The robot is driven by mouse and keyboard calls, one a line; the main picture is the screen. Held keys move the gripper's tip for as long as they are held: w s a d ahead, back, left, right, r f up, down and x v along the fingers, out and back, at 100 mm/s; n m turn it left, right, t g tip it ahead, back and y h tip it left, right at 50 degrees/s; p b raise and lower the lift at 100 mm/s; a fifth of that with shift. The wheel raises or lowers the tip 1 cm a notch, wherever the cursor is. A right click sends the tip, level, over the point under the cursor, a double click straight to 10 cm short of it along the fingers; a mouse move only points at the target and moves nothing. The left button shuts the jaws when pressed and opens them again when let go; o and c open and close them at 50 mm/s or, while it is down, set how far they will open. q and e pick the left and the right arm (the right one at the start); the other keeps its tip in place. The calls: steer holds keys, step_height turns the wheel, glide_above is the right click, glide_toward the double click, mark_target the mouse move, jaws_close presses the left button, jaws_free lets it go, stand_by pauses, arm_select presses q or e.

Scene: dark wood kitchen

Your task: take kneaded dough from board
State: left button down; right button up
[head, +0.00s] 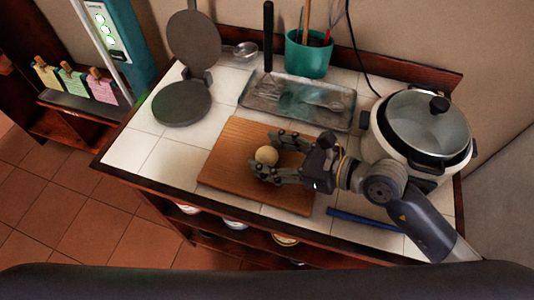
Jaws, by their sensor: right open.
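A pale round ball of dough (266,155) sits on the wooden board (231,178) near its middle. My right gripper (267,155) comes in from the right, low over the board. Its two fingers are spread, one on the far side of the dough and one on the near side, with the ball between them at the tips. I cannot tell whether either finger touches the dough. My left gripper is not in view.
A pot with a glass lid (428,123) stands right of the board. Behind are a metal tray (285,98) and a teal utensil holder (308,55). A round hinged press (182,104) stands open at the left. A blue bar (365,220) lies near the front edge. White tiles left of the board are clear.

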steer(key=shift+w+a+f, duration=0.2)
steer(key=shift+w+a, duration=0.1)
steer(key=shift+a, duration=0.3)
steer(key=c, duration=1)
steer(key=shift+r, duration=0.15)
